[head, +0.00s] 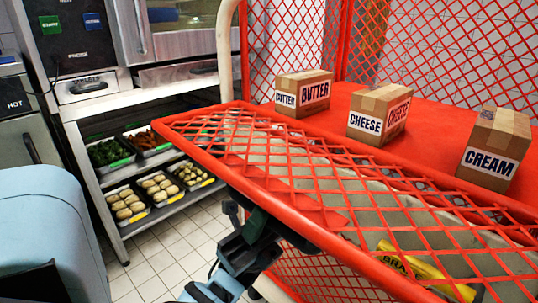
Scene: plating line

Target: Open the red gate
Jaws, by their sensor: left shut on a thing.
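The red gate (290,212) is a wide mesh panel with a solid red frame on the front of a red mesh cage. It slants across the middle of the head view, its near rail running from the left corner down to the lower right. My left gripper (246,216) comes up from below and is shut on the gate near its rail; the exact contact is partly hidden. Grey sack-like things and a yellow packet (428,268) show through the mesh. My right gripper is not in view.
On the cage's red shelf (345,100) stand a butter box (304,92), a cheese box (379,113) and a cream box (492,150). At left, a steel rack (100,190) holds several food trays. Tiled floor (165,262) is free between rack and cage.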

